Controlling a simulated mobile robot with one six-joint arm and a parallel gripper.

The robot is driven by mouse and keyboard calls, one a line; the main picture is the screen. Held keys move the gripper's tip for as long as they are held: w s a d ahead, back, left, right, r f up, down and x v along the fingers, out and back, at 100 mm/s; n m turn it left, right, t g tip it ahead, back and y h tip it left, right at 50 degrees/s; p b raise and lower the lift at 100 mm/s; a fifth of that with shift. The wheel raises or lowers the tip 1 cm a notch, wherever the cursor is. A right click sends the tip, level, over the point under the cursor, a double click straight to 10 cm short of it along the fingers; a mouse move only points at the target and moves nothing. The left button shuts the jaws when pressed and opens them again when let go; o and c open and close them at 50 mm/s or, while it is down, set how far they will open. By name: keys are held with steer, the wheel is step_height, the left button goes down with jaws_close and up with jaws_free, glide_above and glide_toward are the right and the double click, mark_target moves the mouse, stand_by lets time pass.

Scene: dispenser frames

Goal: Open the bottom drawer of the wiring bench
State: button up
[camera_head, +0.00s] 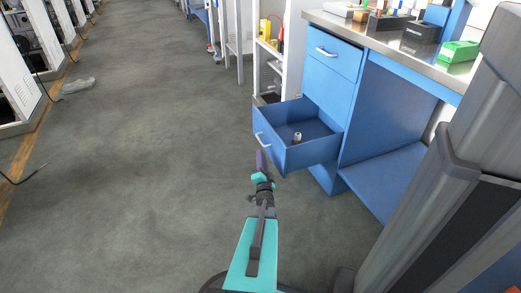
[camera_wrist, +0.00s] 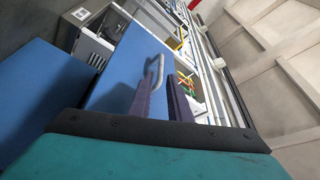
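The wiring bench is blue with a steel top (camera_head: 395,38). Its bottom drawer (camera_head: 310,152) stands pulled well out to the left, with a small can-like item (camera_head: 297,137) inside. The drawer's pale handle (camera_head: 259,141) is on its front face, and a handle shows in the wrist view (camera_wrist: 155,70). My gripper (camera_head: 261,158) is low in front of the drawer front, close to the handle. In the wrist view, my gripper's two purple fingers (camera_wrist: 160,83) are apart, with the handle just beyond the tips. Contact with the handle cannot be told.
The top drawer (camera_head: 333,53) is closed. Bins, including a green one (camera_head: 459,51), stand on the bench top. A white-framed rack (camera_head: 270,55) is behind the drawer. The grey floor (camera_head: 150,150) to the left is mostly clear, with a clear crumpled item (camera_head: 78,86) farther off.

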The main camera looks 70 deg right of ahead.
steer(key=shift+p+v, duration=0.35)
steer(key=shift+v, duration=1.55)
steer(key=shift+r, duration=0.1)
